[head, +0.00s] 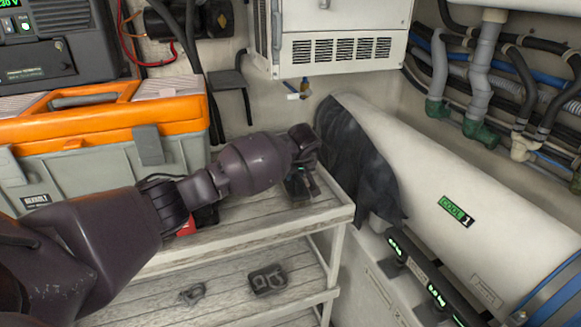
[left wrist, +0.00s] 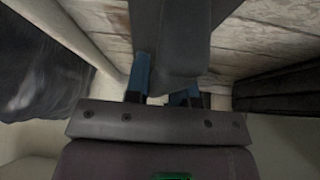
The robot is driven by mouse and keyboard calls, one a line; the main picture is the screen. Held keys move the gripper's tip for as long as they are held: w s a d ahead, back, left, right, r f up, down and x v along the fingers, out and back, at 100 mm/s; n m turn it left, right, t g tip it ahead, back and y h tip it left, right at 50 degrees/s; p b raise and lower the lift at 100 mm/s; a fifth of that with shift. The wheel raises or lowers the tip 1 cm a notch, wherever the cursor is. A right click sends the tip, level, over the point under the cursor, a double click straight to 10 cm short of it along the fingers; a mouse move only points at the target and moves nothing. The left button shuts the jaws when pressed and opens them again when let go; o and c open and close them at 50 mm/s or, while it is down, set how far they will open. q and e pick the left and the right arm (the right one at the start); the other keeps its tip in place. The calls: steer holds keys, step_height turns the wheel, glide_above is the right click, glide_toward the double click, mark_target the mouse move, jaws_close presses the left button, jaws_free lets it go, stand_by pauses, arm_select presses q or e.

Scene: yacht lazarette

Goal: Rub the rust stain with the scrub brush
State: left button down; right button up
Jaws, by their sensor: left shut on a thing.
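My left gripper (head: 300,186) is over the top shelf (head: 262,224) of a pale slatted rack, near its back right end. In the left wrist view the gripper (left wrist: 163,92) is shut on a dark grey, smooth-sided thing (left wrist: 180,40), which looks like the scrub brush. No bristles show, and most of it is hidden from the head view by my arm. Whitish worn planks (left wrist: 265,42) lie beyond it in the left wrist view. I cannot make out the rust stain in either view. My right gripper is not in view.
An orange and grey toolbox (head: 105,118) stands left of my arm. A white cylinder (head: 440,190) with a black cloth (head: 358,160) over its end lies to the right of the rack. The lower shelf (head: 225,290) holds small dark parts (head: 268,281).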

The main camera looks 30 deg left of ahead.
arm_select(q)
steer(key=shift+s+d+f+p, duration=0.1)
steer(key=shift+s+d+p, duration=0.4)
steer(key=shift+s+d, duration=0.3)
steer(key=shift+w, duration=0.1)
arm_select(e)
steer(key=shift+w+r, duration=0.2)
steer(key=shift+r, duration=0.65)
arm_select(q)
steer(key=shift+w+a, duration=0.1)
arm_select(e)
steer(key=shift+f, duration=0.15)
